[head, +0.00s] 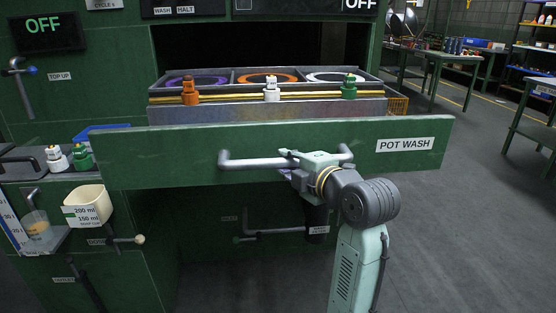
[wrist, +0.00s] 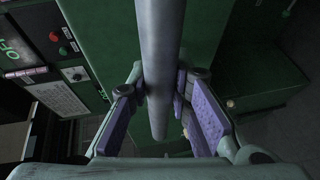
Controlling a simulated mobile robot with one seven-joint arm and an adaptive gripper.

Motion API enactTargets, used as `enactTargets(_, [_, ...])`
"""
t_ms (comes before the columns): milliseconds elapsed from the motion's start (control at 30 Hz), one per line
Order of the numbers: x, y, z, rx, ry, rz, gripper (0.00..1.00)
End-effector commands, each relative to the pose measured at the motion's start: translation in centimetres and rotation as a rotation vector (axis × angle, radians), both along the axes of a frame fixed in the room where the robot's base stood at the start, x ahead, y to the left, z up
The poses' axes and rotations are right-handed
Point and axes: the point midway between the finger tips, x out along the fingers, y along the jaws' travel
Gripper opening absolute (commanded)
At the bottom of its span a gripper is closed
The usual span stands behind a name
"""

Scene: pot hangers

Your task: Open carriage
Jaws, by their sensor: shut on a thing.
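The carriage (head: 265,107) is a wide drawer pulled out from the green machine, with a green front panel (head: 150,160) labelled POT WASH. It holds three compartments with purple, orange and white rings, and orange, white and green fittings stand along its front rail. A grey bar handle (head: 255,163) runs across the front panel. My gripper (head: 318,160) is at the right part of this handle. In the wrist view, the handle (wrist: 158,60) passes between the purple finger pads of my gripper (wrist: 160,95), which is shut on it.
A beige cup (head: 88,206) and a side shelf with white and green fittings (head: 70,158) are at the left. Another handle (head: 272,232) sits below the carriage. Green tables (head: 440,60) stand at the back right. The grey floor (head: 470,240) at the right is clear.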

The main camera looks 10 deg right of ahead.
Motion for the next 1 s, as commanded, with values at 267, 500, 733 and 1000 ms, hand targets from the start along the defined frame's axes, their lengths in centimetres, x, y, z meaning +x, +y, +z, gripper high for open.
enactTargets(267, [-3.2,-0.5,0.0,0.000,-0.001,0.000,0.00])
enactTargets(500, [-4.0,-0.6,0.0,0.001,-0.001,0.001,0.00])
enactTargets(733, [-4.0,-0.6,0.1,0.002,-0.001,0.002,0.00])
enactTargets(1000, [-4.0,-0.6,0.1,0.001,-0.001,0.001,0.30])
